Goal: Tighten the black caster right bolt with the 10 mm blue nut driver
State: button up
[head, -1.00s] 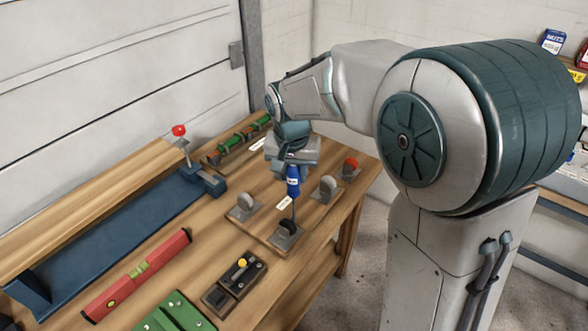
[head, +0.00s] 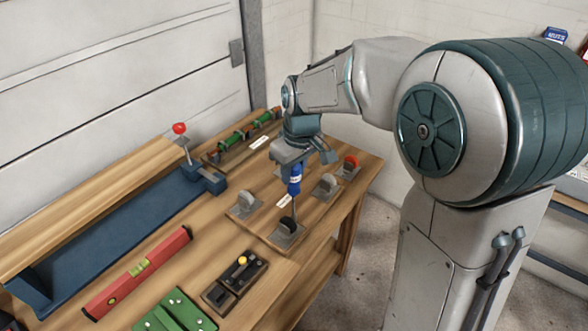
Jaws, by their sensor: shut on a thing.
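The blue nut driver (head: 294,182) is upright in my gripper (head: 294,170), which is shut on its handle. Its thin shaft points down at the black caster (head: 286,226), which stands on a grey plate at the near corner of a wooden board. The shaft's tip is at or just above the caster's plate. I cannot tell whether it sits on the right bolt, as the bolts are too small to make out.
Grey casters (head: 244,202) and (head: 327,184) and a red caster (head: 350,164) stand close around the driver. A red spirit level (head: 137,273), a black switch box (head: 236,281), a green block (head: 175,312) and a blue vise-like fixture (head: 125,232) lie left and nearer.

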jog(key=shift+n, duration=1.1)
jog(key=shift+f, duration=0.1)
jog(key=shift+f+b, duration=0.75)
jog(key=shift+f, duration=0.1)
